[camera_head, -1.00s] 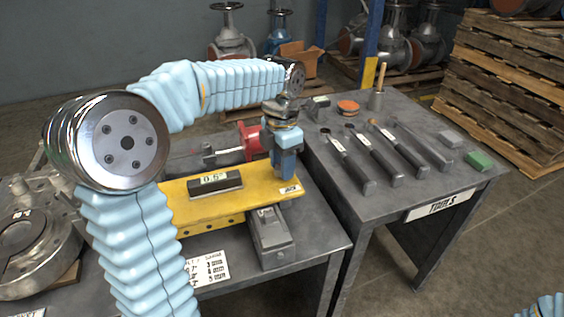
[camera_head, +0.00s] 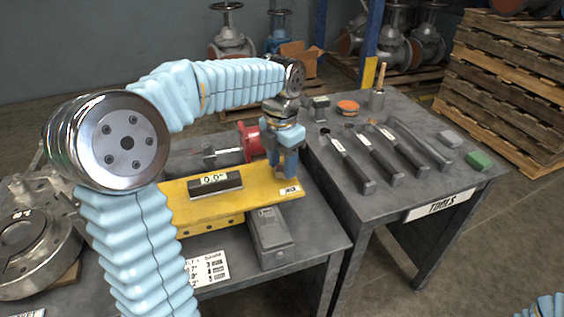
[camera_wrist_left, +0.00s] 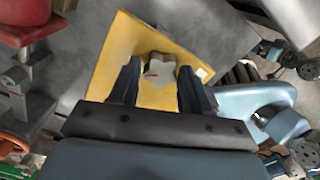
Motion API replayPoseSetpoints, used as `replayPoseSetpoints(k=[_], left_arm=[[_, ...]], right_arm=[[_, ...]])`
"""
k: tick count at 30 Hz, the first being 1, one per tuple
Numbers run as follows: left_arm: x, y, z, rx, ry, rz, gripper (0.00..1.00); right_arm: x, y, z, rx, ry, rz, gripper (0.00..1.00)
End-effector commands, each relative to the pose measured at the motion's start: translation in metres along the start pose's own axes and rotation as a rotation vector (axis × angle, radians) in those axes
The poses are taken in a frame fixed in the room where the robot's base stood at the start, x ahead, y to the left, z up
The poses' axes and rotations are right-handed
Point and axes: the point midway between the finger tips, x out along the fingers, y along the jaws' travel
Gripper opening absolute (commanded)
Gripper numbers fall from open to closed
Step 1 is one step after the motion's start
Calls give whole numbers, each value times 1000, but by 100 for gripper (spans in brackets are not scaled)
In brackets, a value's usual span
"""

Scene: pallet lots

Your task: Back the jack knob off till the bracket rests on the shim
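The yellow bracket (camera_head: 265,201) lies across the near table in the head view. A black level (camera_head: 215,186) on it reads about 0.0°. My left gripper (camera_head: 284,172) points down at the bracket's right end, by the label reading JACK. In the left wrist view the grey lobed jack knob (camera_wrist_left: 160,78) sits between the two dark fingers of this gripper (camera_wrist_left: 157,85). The fingers stand apart, with gaps to the knob on both sides. The gripper hides the knob in the head view. I cannot make out the shim. My right gripper is out of view.
A grey block (camera_head: 268,238) sits under the bracket's front edge, with a printed card (camera_head: 207,269) beside it. A red clamp-like part (camera_head: 250,141) stands behind. The tools table (camera_head: 420,185) at right holds several tools. A flanged metal part (camera_head: 35,255) is at left.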

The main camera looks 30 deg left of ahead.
Motion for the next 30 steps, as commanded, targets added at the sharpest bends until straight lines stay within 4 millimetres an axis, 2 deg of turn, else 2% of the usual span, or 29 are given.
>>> replayPoseSetpoints(k=[1, 3, 14, 17, 24, 30], left_arm=[[0, 0, 0, 0, 1, -1, 56], [0, 0, 0, 1, 2, -1, 66], [-4, -1, 0, 1, 4, -2, 66], [-18, -1, 0, 2, 2, -1, 66], [-78, 0, 1, 1, -1, 0, 66], [-118, 0, 1, 0, 2, -1, 66]], right_arm=[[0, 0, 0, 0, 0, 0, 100], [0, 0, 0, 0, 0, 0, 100], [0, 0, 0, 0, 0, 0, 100], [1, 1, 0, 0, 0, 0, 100], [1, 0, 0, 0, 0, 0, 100], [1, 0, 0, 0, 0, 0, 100]])
